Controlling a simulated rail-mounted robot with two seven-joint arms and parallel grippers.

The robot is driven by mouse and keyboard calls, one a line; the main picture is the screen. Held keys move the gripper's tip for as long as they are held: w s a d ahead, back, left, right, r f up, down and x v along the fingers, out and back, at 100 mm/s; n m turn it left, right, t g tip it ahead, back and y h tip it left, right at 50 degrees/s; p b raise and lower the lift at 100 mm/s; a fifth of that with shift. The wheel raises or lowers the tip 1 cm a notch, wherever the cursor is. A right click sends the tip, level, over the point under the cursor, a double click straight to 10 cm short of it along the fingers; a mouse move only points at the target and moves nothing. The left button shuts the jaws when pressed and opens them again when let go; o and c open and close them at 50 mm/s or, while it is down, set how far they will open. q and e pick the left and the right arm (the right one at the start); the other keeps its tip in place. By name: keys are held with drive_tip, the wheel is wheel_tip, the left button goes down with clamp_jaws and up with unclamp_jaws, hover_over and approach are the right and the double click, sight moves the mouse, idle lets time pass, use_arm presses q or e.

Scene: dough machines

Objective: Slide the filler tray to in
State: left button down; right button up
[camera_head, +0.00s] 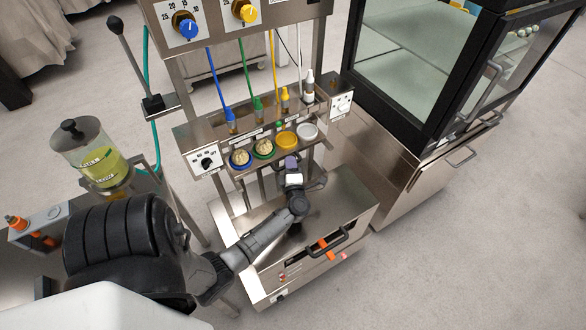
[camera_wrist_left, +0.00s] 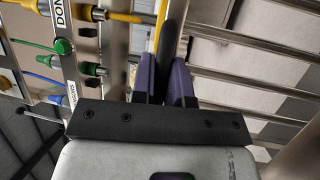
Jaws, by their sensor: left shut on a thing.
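The filler tray (camera_head: 274,156) is a steel strip at the front of the filling machine, under the nozzles. It carries a row of round cups: a blue cup (camera_head: 240,158) and a green cup (camera_head: 263,149) with pale dough-like pieces, a yellow cup (camera_head: 287,140) and a white cup (camera_head: 306,131). My left gripper (camera_head: 291,163) is at the tray's front, right of its middle. In the left wrist view its purple fingers (camera_wrist_left: 167,82) are shut on a dark bar, seemingly the tray handle (camera_wrist_left: 172,40). In the head view the gripper hides that handle. My right gripper is not in view.
Coloured nozzles (camera_head: 259,105) hang above the cups. A lower steel drawer unit with a black handle (camera_head: 328,243) stands below my left arm. A glass-fronted cabinet (camera_head: 420,70) is at right, a clear dispenser (camera_head: 90,155) at left. The floor at right is clear.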

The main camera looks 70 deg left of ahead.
use_arm(q)
drive_tip(key=shift+s+f, duration=0.1)
drive_tip(key=shift+f, duration=0.1)
drive_tip(key=c, duration=1.5)
unclamp_jaws()
drive_tip(key=shift+a, duration=0.1)
drive_tip(key=o, duration=0.4)
drive_tip(key=shift+a+r, duration=0.1)
drive_tip(key=shift+r, duration=0.05)
drive_tip(key=shift+c, duration=0.2)
drive_tip(key=shift+d, duration=0.25)
drive_tip(key=p+v, duration=0.2)
drive_tip(key=v, duration=1.1)
drive_tip(key=shift+d, duration=0.2)
